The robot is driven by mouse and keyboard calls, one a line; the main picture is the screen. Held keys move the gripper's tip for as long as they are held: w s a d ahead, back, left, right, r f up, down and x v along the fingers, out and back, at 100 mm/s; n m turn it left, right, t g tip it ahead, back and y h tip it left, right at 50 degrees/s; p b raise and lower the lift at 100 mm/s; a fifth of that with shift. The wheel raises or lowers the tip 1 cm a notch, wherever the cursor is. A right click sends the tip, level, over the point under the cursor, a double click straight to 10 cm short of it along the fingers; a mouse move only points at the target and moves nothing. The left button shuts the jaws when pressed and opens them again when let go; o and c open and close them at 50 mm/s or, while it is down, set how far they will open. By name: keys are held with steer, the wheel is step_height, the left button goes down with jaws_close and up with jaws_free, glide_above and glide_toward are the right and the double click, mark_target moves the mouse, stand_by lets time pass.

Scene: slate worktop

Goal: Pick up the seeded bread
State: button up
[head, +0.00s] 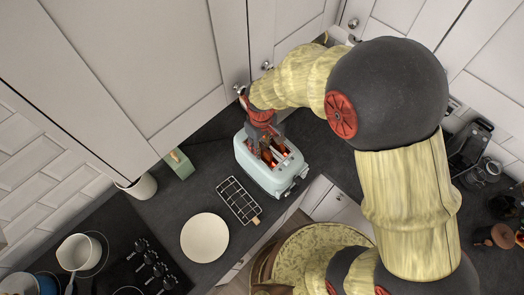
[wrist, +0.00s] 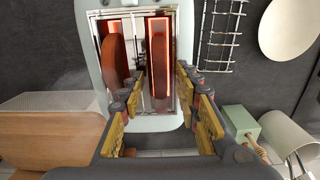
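The seeded bread is a brown slice (wrist: 115,58) standing on edge in the left slot of the pale blue toaster in the wrist view. The toaster (head: 268,178) stands on the dark worktop in the head view. In the head view my gripper (head: 265,135) partly hides the slots.
A green box (head: 179,164) and a white crock (head: 142,187) stand to the left. A hob with a pan (head: 80,252) is at lower left. Cabinet doors (head: 130,60) rise close behind.

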steer(key=c, duration=0.3)
jaws_close()
steer(key=shift+r, duration=0.1)
stand_by(0.4)
